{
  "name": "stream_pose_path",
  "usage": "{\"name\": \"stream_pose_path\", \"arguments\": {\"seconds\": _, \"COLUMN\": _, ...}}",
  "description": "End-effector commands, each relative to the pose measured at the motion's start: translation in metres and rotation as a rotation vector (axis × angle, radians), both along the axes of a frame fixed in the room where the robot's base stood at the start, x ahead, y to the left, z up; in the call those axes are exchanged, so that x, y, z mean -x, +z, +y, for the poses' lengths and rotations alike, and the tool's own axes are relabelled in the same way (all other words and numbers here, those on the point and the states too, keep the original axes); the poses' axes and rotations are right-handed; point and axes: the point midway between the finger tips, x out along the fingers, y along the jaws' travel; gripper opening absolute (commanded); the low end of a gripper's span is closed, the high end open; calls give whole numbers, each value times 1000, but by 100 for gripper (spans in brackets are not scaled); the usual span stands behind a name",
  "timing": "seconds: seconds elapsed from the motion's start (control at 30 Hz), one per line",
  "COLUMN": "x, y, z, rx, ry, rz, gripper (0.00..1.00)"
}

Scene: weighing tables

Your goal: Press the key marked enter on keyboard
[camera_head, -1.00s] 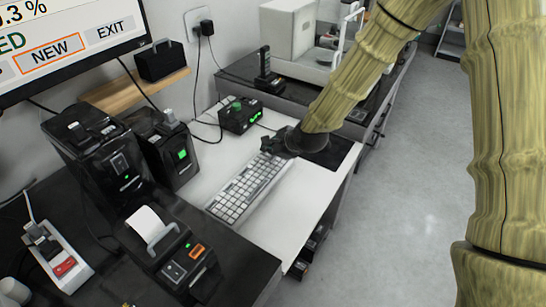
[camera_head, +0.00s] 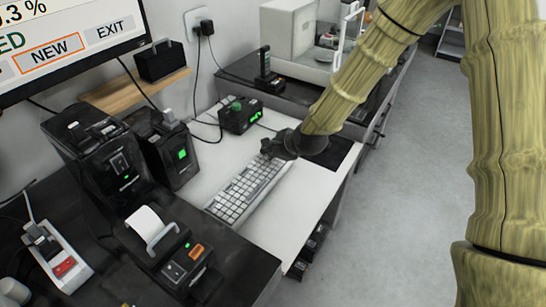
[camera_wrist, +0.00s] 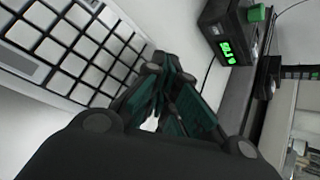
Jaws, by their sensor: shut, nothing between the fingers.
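The keyboard (camera_head: 243,193) lies on the white table, light grey with pale keys. My gripper (camera_head: 268,150) is at its far end, close over it, with the fingers shut and empty. In the wrist view the keyboard (camera_wrist: 72,45) fills the upper left, and my gripper (camera_wrist: 160,85) points past its edge. The key faces look blank here, so I cannot tell which key is enter. Whether the fingertips touch a key cannot be made out; the gripper hides the keyboard's far end in the head view.
A black box with a green knob and green display (camera_head: 239,115) stands just beyond the keyboard; it also shows in the wrist view (camera_wrist: 226,42). A label printer (camera_head: 180,262) stands at the near left. White table (camera_head: 290,215) is clear right of the keyboard.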

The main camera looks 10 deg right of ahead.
Motion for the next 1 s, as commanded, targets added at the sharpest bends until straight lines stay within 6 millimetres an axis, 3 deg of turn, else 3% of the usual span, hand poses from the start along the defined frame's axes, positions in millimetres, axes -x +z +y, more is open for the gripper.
{"name": "stream_pose_path", "arguments": {"seconds": 0.67, "x": 0, "y": -3, "z": 0, "rx": 0, "ry": 0, "rz": 0, "gripper": 0}}
{"name": "stream_pose_path", "arguments": {"seconds": 1.0, "x": 0, "y": 10, "z": -1, "rx": -1, "ry": -1, "rz": 1, "gripper": 0}}
